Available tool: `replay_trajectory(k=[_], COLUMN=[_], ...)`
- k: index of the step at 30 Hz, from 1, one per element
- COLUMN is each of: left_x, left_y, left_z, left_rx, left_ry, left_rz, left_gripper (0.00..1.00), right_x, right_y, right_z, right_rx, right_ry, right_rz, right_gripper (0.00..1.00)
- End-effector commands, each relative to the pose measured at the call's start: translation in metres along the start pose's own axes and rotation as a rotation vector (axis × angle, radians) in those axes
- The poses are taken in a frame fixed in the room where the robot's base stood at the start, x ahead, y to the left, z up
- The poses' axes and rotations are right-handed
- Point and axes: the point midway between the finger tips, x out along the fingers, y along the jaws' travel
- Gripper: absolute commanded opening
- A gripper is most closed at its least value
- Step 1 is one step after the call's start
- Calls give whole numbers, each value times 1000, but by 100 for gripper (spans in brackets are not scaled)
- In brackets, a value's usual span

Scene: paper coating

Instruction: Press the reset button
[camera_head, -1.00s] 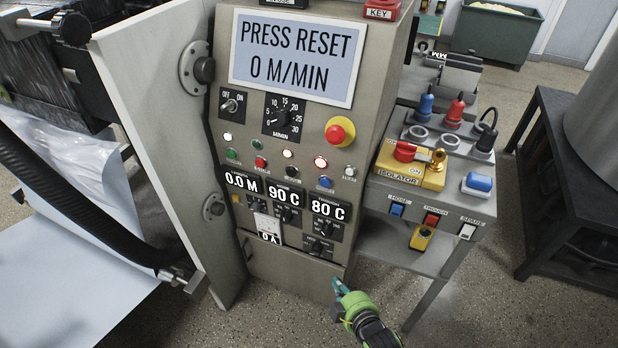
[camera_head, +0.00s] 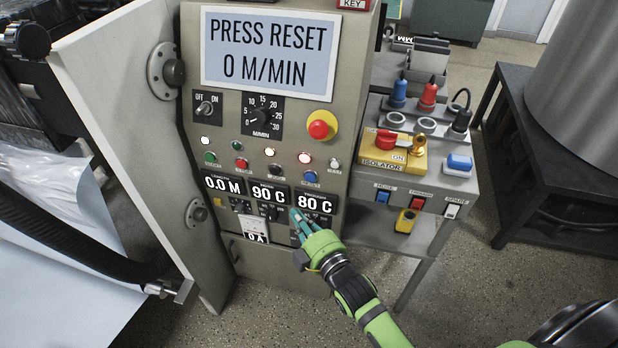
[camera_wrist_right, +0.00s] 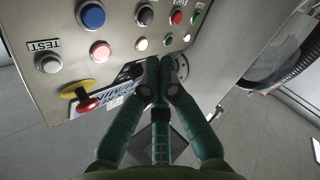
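The grey control panel (camera_head: 190,60) has a screen (camera_head: 268,48) reading PRESS RESET and 0 M/MIN. A row of push buttons runs below: green (camera_head: 210,157), red (camera_head: 241,163), black (camera_head: 273,169) and blue (camera_head: 310,177). Their small labels are too small to read, so I cannot confirm which is reset. My right gripper (camera_head: 296,216) is in front of the number displays, fingers pointing up, below the blue button. In the right wrist view its fingers (camera_wrist_right: 161,68) are together and empty; the blue button (camera_wrist_right: 92,15) is up and left of them. My left gripper is out of view.
A red emergency stop (camera_head: 319,129) on a yellow base projects above the buttons. A side table carries a yellow isolator block (camera_head: 392,157) and coloured plugs. The open door (camera_head: 120,110) and a black hose (camera_head: 60,245) stand at left.

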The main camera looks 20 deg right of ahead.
Motion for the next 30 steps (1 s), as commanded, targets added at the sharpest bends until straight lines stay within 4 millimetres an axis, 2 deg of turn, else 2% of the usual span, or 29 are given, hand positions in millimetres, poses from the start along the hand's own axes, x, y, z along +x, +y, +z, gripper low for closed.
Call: replay_trajectory(k=[5, 16, 21, 30], left_x=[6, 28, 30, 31], left_y=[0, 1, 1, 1], left_z=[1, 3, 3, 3], left_rx=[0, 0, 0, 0], left_ry=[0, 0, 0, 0], left_rz=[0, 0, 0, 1], left_gripper=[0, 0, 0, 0], right_x=[8, 43, 55, 61], right_y=[4, 30, 39, 44], right_z=[7, 33, 40, 45], right_rx=[-1, -2, -1, 2], right_ry=[1, 1, 1, -1], right_rz=[1, 1, -1, -1], right_gripper=[0, 0, 0, 0])
